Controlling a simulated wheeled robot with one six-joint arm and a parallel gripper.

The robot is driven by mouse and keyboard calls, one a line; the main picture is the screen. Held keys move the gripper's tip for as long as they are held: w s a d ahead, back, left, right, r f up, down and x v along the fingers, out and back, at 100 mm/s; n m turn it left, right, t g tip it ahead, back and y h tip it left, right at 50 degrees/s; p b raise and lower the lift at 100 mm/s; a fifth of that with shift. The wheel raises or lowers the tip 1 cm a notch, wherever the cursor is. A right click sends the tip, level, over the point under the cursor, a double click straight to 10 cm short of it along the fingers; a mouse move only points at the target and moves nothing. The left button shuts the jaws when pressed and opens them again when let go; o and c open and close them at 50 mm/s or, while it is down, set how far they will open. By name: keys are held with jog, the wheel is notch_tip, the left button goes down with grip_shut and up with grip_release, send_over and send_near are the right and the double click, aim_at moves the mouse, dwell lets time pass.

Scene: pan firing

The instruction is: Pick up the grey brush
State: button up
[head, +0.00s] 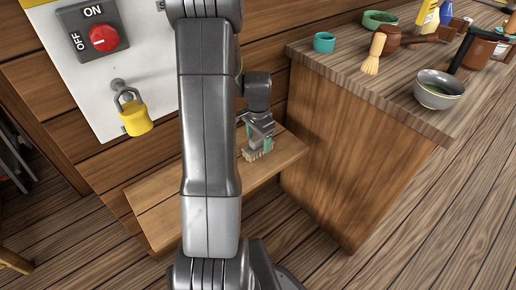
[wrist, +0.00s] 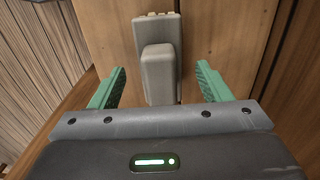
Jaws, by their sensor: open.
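The grey brush (wrist: 158,65) lies on a wooden bench, with a raised grey grip on its block and pale bristle tufts at its far edge in the wrist view. In the head view the brush (head: 257,155) is mostly hidden by my gripper, and its tan bristles show beneath. My gripper (head: 255,139) is open just above it. In the wrist view the green fingers of my gripper (wrist: 160,78) stand on either side of the brush's grip, with a gap on each side.
The wooden bench (head: 158,208) is clear around the brush. A wooden counter (head: 345,150) stands close on the right, with a bowl (head: 438,90), a light brush (head: 374,54) and jars. A wall panel with a red switch (head: 103,38) and yellow padlock (head: 136,116) is left.

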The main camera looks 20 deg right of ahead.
aim_at(258, 138)
notch_tip(258, 138, down, 2)
jog(key=shift+f, duration=0.25)
jog(key=c, duration=1.1)
notch_tip(258, 138, up, 10)
jog(key=shift+r+p, duration=0.1)
jog(key=shift+p, duration=0.9)
jog(key=o, duration=0.5)
jog(key=c, duration=0.4)
jog(key=shift+o, duration=0.2)
